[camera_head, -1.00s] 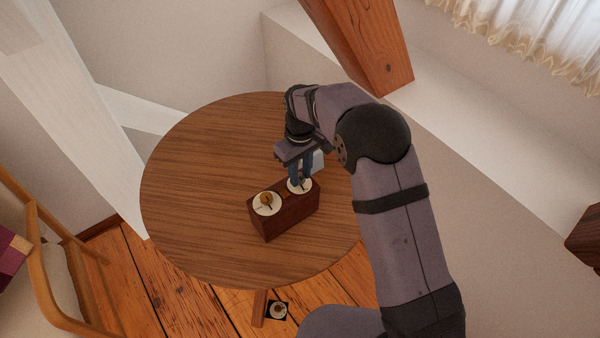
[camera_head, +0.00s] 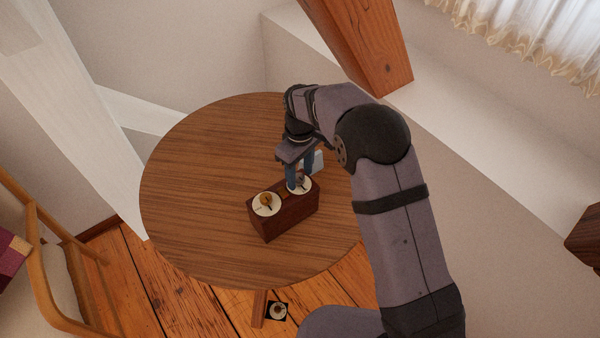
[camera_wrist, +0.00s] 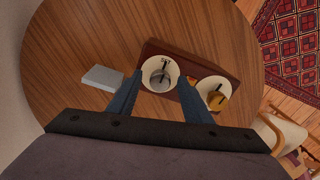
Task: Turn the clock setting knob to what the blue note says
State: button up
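A dark wooden box (camera_head: 285,221) on the round table carries two white dials on top. In the wrist view, one dial (camera_wrist: 149,67) is lettered "SET" and has a grey knob (camera_wrist: 159,83). The other dial (camera_wrist: 204,84) has a brass knob (camera_wrist: 217,97); this one also shows in the head view (camera_head: 266,199). My gripper (camera_wrist: 160,77) is open, with its blue fingers on either side of the grey knob and a gap visible around it. A pale card or block (camera_wrist: 103,78) lies beside the box; I cannot read any writing on it.
The round wooden table (camera_head: 195,185) is clear left of the box. A timber brace (camera_head: 365,45) and a low ledge (camera_head: 445,140) stand behind and right. A wooden chair (camera_head: 45,265) is at the left. My arm comes in from the right.

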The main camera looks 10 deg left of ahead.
aim_at(301, 178)
dwell(0.3)
notch_tip(301, 178, up, 7)
jog(key=shift+r+b, duration=0.1)
jog(key=shift+b, duration=1.05)
jog(key=shift+s+d+r, duration=0.1)
jog(key=shift+d, duration=0.1)
jog(key=s+d+f+m, duration=0.3)
jog(key=s+d+m, duration=0.8)
jog(key=s+d, duration=1.2)
jog(key=shift+m, duration=0.3)
